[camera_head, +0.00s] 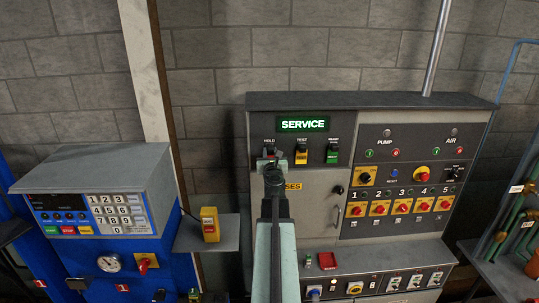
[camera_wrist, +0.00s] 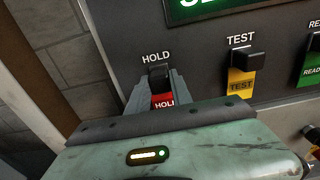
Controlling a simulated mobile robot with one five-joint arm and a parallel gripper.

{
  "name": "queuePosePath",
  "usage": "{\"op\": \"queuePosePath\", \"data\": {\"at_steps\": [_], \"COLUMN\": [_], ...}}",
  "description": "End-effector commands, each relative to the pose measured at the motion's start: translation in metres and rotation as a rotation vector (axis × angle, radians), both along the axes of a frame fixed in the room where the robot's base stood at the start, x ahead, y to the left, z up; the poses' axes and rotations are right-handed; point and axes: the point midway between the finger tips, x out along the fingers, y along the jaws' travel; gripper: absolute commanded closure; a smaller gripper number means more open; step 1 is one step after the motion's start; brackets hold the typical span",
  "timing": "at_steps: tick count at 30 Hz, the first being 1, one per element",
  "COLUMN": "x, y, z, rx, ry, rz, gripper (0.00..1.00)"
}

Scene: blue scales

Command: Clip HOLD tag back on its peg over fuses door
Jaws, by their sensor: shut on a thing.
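The red HOLD tag (camera_wrist: 163,100) is between the fingers of my gripper (camera_wrist: 158,96), which is shut on it. In the wrist view the tag sits just below the black HOLD peg (camera_wrist: 159,76), under the HOLD label. I cannot tell whether the tag is on the peg or only in front of it. In the head view my gripper (camera_head: 271,160) is at the HOLD position and hides most of the tag. The fuses door (camera_head: 318,205) is the grey panel below, shut, with its yellow label partly hidden by my arm.
The yellow TEST tag (camera_head: 301,153) and green READY tag (camera_head: 332,154) hang on pegs to the right. A lit SERVICE sign (camera_head: 302,124) is above. A blue keypad console (camera_head: 95,195) and a small shelf with a yellow switch box (camera_head: 210,225) stand left.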

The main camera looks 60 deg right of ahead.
Motion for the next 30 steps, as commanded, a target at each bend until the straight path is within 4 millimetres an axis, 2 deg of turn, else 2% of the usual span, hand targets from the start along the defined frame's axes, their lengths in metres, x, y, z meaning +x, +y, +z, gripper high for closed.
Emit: {"op": "queuePosePath", "data": {"at_steps": [23, 24, 25, 26, 30], "x": [0.007, 0.007, 0.007, 0.007, 0.007], "y": [-0.01, -0.01, -0.01, -0.01, -0.01], "z": [0.0, 0.0, 0.0, 0.0, 0.0], "rx": [0.0, 0.0, 0.0, 0.0, 0.0], "ry": [0.0, 0.0, 0.0, 0.0, 0.0], "rz": [0.0, 0.0, 0.0, 0.0, 0.0], "gripper": [1.0, 0.63, 0.54, 0.48, 0.48]}}
